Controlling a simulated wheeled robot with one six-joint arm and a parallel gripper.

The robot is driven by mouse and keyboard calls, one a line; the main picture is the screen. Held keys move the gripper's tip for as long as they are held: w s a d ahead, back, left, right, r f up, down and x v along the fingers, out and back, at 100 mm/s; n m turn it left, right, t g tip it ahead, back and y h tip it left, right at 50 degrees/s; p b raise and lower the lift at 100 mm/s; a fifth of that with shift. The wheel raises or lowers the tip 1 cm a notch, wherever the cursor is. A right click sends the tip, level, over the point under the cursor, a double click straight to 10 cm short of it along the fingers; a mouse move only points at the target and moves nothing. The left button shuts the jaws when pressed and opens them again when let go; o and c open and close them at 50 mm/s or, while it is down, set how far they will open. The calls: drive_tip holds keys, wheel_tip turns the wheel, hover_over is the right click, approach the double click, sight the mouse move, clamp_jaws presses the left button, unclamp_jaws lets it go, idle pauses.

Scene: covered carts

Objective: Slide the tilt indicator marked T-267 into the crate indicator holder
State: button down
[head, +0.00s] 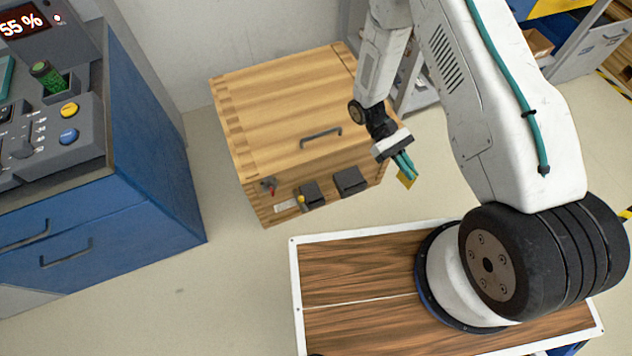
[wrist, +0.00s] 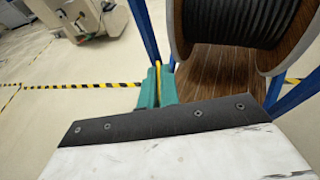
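My gripper (head: 404,168) has teal fingers and hangs in the air to the right of the wooden crate (head: 275,105). It is shut on a thin yellow piece, likely the tilt indicator (head: 406,180); its marking cannot be read. In the wrist view the teal fingers (wrist: 157,86) close around the yellow indicator (wrist: 158,78), of which only a narrow edge shows. The crate's front carries two dark box-like fittings, a left one (head: 313,194) with a yellow spot beside it and a right one (head: 350,181). I cannot tell for certain which is the indicator holder.
A small red part (head: 269,186) and a white label (head: 286,206) are on the crate's front, a handle (head: 320,138) on its lid. A blue cabinet (head: 150,190) with a control panel stands left. The wrist view shows a black cable spool (wrist: 240,22) and blue posts.

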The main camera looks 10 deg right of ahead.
drive_tip(key=a+f+m+t+y, duration=0.1)
drive_tip(key=a+f+m+y, duration=0.6)
drive_tip(key=a, duration=0.3)
drive_tip(key=a+f+m+t+y, duration=0.1)
drive_tip(key=a+f+m+y, duration=0.3)
drive_tip(key=a+m+y, duration=0.45)
drive_tip(key=w+a+f+m+t+y, duration=0.4)
drive_tip(key=w+a+f+t+y, duration=0.1)
drive_tip(key=w+a+t, duration=0.1)
drive_tip(key=shift+w+f+m+t, duration=0.25)
drive_tip(key=shift+w+m+t, duration=0.1)
drive_tip(key=shift+w+t, duration=0.2)
drive_tip(key=shift+d, duration=0.1)
drive_tip(key=shift+d+f, duration=0.15)
drive_tip(key=shift+f, duration=1.3)
drive_tip(key=shift+d+f, duration=0.15)
drive_tip(key=shift+f, duration=1.3)
drive_tip(key=shift+f, duration=2.5)
